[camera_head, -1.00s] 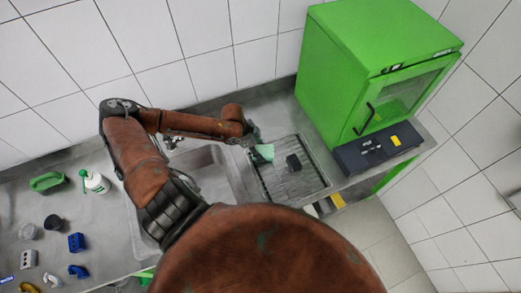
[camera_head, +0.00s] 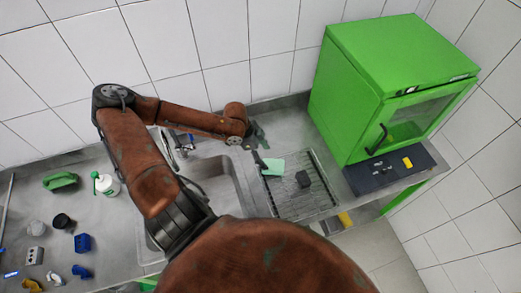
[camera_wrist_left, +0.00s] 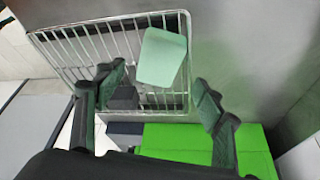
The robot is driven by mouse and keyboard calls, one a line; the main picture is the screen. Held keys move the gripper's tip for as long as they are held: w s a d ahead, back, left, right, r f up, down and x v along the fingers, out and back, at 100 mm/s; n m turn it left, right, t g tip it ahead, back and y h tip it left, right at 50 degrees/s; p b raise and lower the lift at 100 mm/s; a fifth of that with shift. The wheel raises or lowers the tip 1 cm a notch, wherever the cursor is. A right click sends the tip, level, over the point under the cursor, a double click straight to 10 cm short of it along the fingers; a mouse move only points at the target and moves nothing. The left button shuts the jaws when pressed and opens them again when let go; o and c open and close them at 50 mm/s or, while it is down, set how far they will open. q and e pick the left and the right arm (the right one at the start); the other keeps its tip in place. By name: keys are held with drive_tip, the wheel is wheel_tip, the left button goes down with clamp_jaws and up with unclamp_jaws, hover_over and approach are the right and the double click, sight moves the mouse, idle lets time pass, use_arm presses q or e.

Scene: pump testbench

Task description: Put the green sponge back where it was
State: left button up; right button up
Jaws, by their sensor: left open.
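The pale green sponge (camera_head: 274,167) lies at the back left part of the wire drying rack (camera_head: 318,206). In the left wrist view the sponge (camera_wrist_left: 162,57) overlaps the rack's edge, beyond my fingertips. My left gripper (camera_head: 259,149) is just to the left of and behind the sponge in the head view. In the left wrist view my left gripper (camera_wrist_left: 158,78) has its fingers spread wide, with nothing between them. Whether a finger still touches the sponge I cannot tell. My right gripper is in neither view.
A dark block (camera_head: 303,179) sits on the rack near the sponge. The sink (camera_head: 225,183) is left of the rack. A green cabinet (camera_head: 345,95) stands to the right, with a dark tray (camera_head: 365,180) before it. A bottle (camera_head: 106,185) and several small items are far left.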

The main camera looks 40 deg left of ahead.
use_arm(q)
drive_tip(key=shift+v, duration=2.2)
